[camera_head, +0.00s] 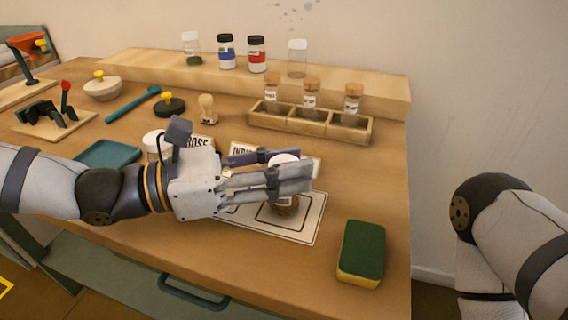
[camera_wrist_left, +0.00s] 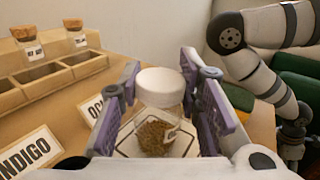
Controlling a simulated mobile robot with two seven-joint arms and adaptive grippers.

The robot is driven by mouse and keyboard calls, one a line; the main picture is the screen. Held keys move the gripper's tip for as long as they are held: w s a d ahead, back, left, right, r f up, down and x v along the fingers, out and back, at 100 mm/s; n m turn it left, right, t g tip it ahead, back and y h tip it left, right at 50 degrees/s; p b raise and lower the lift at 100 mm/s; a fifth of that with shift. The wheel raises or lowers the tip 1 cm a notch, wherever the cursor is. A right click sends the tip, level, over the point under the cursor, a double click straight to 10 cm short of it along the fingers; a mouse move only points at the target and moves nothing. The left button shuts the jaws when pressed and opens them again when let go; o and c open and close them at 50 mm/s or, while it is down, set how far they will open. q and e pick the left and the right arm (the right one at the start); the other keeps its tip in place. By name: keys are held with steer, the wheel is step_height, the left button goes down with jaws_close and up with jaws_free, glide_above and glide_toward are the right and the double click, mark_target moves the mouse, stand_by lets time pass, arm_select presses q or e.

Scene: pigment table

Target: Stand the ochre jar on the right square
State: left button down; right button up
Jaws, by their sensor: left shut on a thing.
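The ochre jar (camera_head: 284,205) has a white lid and brown-yellow grains inside. My left gripper (camera_head: 290,180) is shut on it from the left, and the fingers hide much of its side. The left wrist view shows the jar (camera_wrist_left: 156,132) upright between the two fingers (camera_wrist_left: 168,108). The white mat with outlined squares (camera_head: 308,228) lies under the gripper. The jar is over or on its right square, whose outline shows around the jar's base; I cannot tell whether it touches. My right gripper is not in view.
A green and yellow sponge (camera_head: 361,252) lies right of the mat near the front edge. Name cards, including INDIGO (camera_wrist_left: 28,152), stand behind the mat. A wooden rack (camera_head: 310,123) with corked bottles is farther back. Another white-lidded jar (camera_head: 153,140) stands behind my left wrist.

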arm_select(q)
steer(key=c, duration=1.2)
jaws_free()
steer(key=shift+o, duration=0.2)
steer(key=shift+a+r, duration=0.1)
steer(key=shift+r, duration=0.1)
steer(key=p+v, duration=0.1)
steer(key=v, duration=1)
steer(key=shift+r+p, duration=0.15)
steer(key=shift+p, duration=0.15)
steer(key=shift+s+a, duration=0.15)
steer(key=shift+a, duration=0.3)
steer(key=shift+f, duration=0.25)
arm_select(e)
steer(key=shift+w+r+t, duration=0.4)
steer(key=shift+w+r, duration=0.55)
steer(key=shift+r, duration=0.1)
